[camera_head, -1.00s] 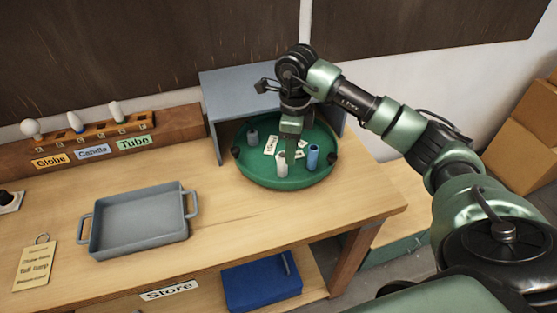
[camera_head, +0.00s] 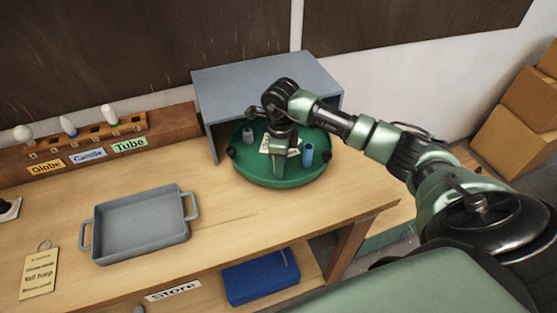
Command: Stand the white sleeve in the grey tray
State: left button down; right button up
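The grey tray (camera_head: 140,222) with two side handles lies empty on the wooden bench at the left. My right gripper (camera_head: 280,168) points down over the front part of the green round turntable (camera_head: 262,180). It covers the spot where the white sleeve stood in the earlier view, so the sleeve is hidden now. I cannot tell whether the fingers are open or shut on it. A blue sleeve (camera_head: 308,156) stands just right of the gripper, and a grey sleeve (camera_head: 248,136) stands at the turntable's back left. My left gripper is not in view.
A grey shelf cover (camera_head: 265,82) overhangs the back of the turntable. A bulb rack (camera_head: 88,137) with Globe, Candle and Tube labels stands at the back left. A tag (camera_head: 38,273) lies left of the tray. The bench between tray and turntable is clear.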

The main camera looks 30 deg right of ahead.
grip_shut()
jog(key=shift+r, duration=0.15)
notch_tip(320, 180, up, 20)
jog(key=b, duration=0.3)
jog(key=shift+b, duration=0.35)
